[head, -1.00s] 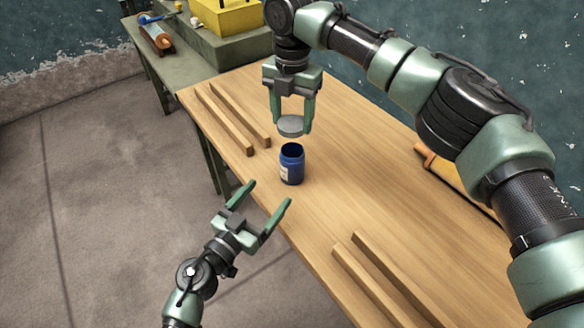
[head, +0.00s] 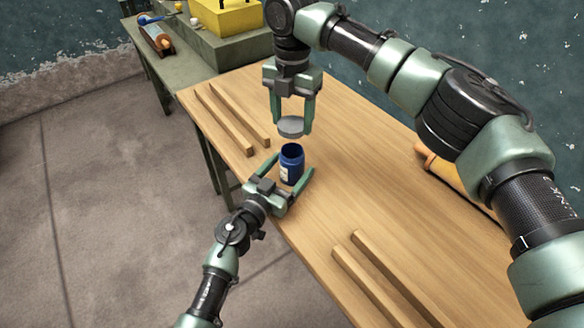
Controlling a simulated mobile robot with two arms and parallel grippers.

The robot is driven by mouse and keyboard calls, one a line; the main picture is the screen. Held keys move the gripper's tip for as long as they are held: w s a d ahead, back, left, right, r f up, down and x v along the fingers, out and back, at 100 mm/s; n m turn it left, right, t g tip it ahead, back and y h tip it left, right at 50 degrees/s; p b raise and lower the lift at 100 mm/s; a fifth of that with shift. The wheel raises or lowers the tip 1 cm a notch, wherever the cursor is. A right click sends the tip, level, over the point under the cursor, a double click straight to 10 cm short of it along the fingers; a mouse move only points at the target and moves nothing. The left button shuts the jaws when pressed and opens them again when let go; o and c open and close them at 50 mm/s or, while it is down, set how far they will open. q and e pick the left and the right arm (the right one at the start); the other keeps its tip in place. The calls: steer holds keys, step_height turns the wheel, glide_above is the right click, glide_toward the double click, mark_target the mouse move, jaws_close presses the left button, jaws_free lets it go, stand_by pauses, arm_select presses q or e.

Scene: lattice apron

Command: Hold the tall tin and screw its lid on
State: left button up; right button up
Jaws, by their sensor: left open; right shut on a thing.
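The tall tin (head: 291,165) is dark blue with a pale label and an open top. It stands upright on the wooden table. The grey lid (head: 291,126) is held level a little above the tin's mouth, apart from it. My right gripper (head: 291,128) points down and is shut on the lid. My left gripper (head: 291,167) is open at the table's near edge, with its fingers on either side of the tin. I cannot tell whether either finger touches it. The tin's lower part is partly hidden by the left gripper.
Two wooden strips (head: 226,120) lie at the table's far left and two more (head: 375,280) at the near right. An orange object (head: 450,178) is partly hidden behind my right arm. A green bench with a yellow box (head: 228,14) stands behind. The tabletop (head: 350,190) right of the tin is clear.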

arm_select(q)
steer(key=shift+w+d, duration=0.2)
steer(key=shift+w, duration=0.15)
jaws_close()
arm_select(e)
glide_above(292, 144)
steer(key=s, duration=0.2)
steer(key=shift+s+f, duration=0.2)
steer(key=shift+f, duration=2.3)
steer(key=shift+f, duration=0.1)
steer(key=shift+f, duration=0.75)
steer(key=shift+f, duration=0.6)
